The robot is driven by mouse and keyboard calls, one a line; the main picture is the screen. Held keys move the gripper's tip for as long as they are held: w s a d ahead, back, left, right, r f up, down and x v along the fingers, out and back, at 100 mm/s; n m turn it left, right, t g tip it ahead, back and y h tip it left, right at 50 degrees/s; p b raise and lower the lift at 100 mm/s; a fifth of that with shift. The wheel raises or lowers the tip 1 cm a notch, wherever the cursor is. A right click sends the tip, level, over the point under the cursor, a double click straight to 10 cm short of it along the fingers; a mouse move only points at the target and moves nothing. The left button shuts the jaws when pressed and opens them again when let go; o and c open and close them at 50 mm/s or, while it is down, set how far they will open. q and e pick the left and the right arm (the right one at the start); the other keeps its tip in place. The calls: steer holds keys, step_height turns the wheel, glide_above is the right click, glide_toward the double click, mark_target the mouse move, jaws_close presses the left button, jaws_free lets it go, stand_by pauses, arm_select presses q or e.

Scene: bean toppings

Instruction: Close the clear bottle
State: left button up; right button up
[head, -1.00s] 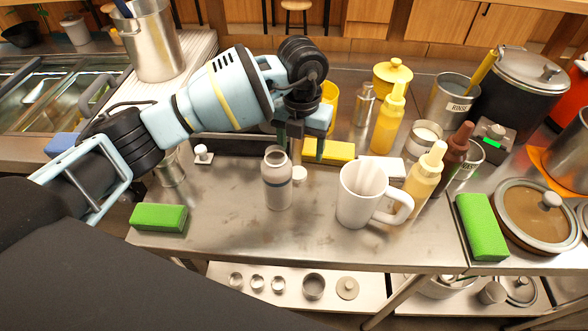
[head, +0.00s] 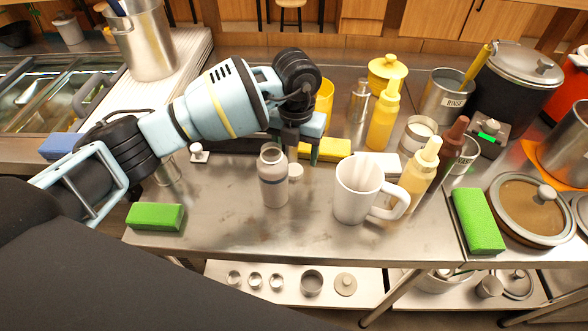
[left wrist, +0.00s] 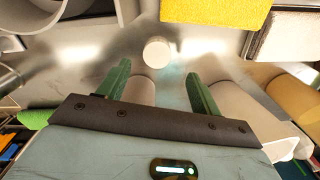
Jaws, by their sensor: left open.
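The bottle (head: 273,182) is a pale, greyish cylinder with a darker band near its top. It stands upright on the steel counter with its mouth open. A small white round piece (head: 295,171), which looks like its cap, lies just behind and right of it; it also shows in the left wrist view (left wrist: 157,52). My left gripper (head: 298,153) is open and empty, pointing down above the area of the white piece. In the left wrist view its green fingers (left wrist: 160,82) are apart, with the white piece ahead of them. My right gripper is not in view.
A white mug (head: 357,192) stands right of the bottle, with sauce bottles (head: 420,170) beyond it. A yellow sponge (head: 324,149) lies behind the white piece. A green sponge (head: 155,216) is at left. The counter front between is clear.

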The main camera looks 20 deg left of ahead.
mark_target(294, 169)
arm_select(q)
steer(key=f, duration=0.5)
steer(key=shift+w+a+f, duration=0.1)
steer(key=shift+a, duration=0.15)
steer(key=c, duration=1.1)
steer(key=shift+c, duration=0.2)
step_height(294, 169, up, 10)
